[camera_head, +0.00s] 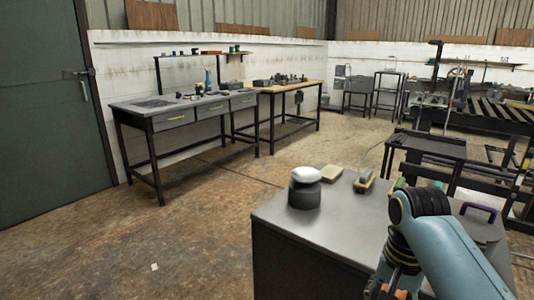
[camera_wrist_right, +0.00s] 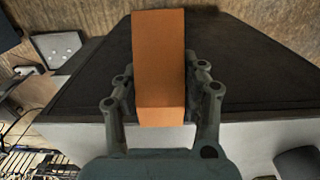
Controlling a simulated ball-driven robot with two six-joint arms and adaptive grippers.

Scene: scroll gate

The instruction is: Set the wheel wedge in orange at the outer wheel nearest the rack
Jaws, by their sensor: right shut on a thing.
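The orange wheel wedge (camera_wrist_right: 159,65) is a long block in the wrist view. My right gripper (camera_wrist_right: 165,95) is shut on it, with one finger on each side. It is held over a dark flat surface (camera_wrist_right: 245,75) with a pale front face; I cannot tell whether it touches that surface. In the head view my right arm comes in at the lower right, and its gripper cannot be made out clearly. My left gripper is not in view. I cannot make out an outer wheel or identify the rack for certain in either view.
A grey cabinet (camera_head: 275,222) in front bears a dark round pot with a white top (camera_head: 305,174), a sponge-like block (camera_head: 331,173) and a brush (camera_head: 365,182). Workbenches (camera_head: 185,110) line the back wall. Dark metal frames (camera_head: 430,145) stand at right.

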